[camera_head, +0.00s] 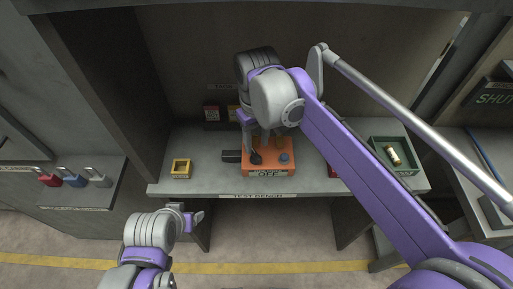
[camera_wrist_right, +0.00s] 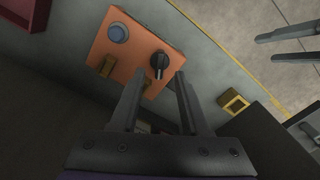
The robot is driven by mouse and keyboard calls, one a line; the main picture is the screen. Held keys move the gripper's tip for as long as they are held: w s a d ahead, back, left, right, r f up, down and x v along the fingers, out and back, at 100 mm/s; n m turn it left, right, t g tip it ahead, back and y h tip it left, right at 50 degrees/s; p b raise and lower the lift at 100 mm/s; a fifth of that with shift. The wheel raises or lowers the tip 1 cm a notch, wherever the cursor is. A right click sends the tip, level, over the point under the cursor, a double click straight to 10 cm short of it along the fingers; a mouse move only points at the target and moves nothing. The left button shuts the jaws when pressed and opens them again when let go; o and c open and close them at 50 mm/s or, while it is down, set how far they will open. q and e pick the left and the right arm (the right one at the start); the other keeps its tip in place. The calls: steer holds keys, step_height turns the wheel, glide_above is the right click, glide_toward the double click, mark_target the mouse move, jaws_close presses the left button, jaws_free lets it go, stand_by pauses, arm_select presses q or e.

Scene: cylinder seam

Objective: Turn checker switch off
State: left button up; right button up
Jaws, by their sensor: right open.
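The orange checker box (camera_head: 285,170) sits on the test bench, with a dark label on its front edge that seems to read OFF. On its top are a black rotary switch (camera_head: 256,159) and a blue round button (camera_head: 284,157). My right gripper (camera_head: 258,140) is open just above the box. In the right wrist view the black switch (camera_wrist_right: 159,61) lies just beyond and between the open fingertips (camera_wrist_right: 158,76), apart from both. The blue button (camera_wrist_right: 118,33) is to its left. My left gripper (camera_head: 195,217) hangs empty in front of the bench; its two fingers show apart in the wrist view (camera_wrist_right: 290,46).
The grey bench (camera_head: 220,187) also holds a yellow square holder (camera_head: 181,168) at left and a green tray (camera_head: 410,168) with a small cylinder at right. Padlocks (camera_head: 74,180) sit on the left shelf.

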mark_target(257, 155)
step_height(257, 155, up, 6)
steer(key=shift+r, duration=0.15)
stand_by(0.5)
steer(key=s+d+f+m+t, duration=0.5)
steer(key=s+d+f, duration=0.9)
steer(key=d+f, duration=0.3)
steer(key=shift+s+d+m+t, duration=0.15)
steer(key=shift+s+m+t, duration=0.2)
steer(key=shift+m, duration=0.15)
steer(key=shift+f, duration=0.1)
